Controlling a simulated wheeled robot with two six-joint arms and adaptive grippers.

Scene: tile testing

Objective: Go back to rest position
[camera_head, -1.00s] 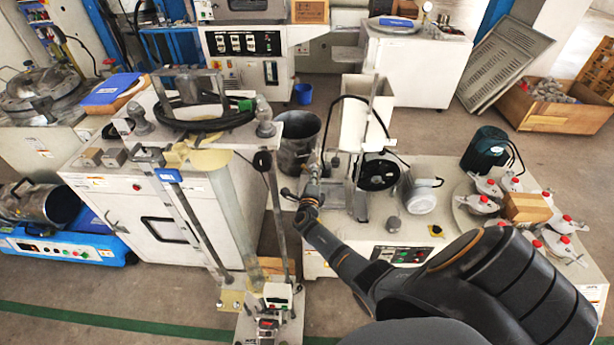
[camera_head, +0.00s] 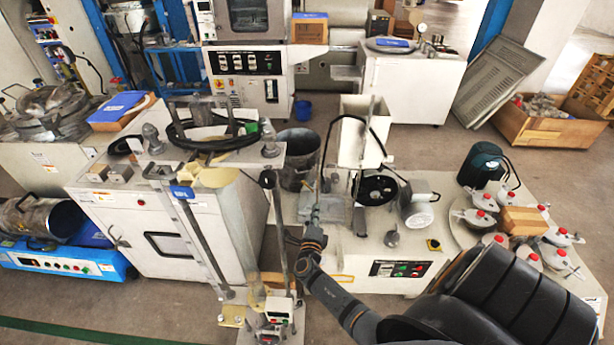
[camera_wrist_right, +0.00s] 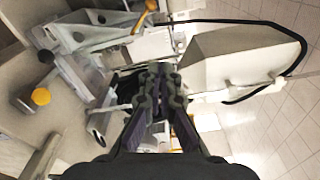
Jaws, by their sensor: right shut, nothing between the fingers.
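My right gripper (camera_head: 316,208) is in front of the low white machine table at the centre of the head view, its arm coming in from the lower right. It is small and partly blends with the metal fixture behind it. In the right wrist view the gripper (camera_wrist_right: 160,72) shows large, with its dark fingers together and nothing between them. My left gripper is not in the head view.
The white machine table (camera_head: 350,252) carries a motor (camera_head: 418,205) and a round plate with several red-capped parts around a wooden block (camera_head: 523,221). A white cabinet (camera_head: 165,235) with metal posts stands left of the gripper. Open floor (camera_head: 430,150) lies behind the table.

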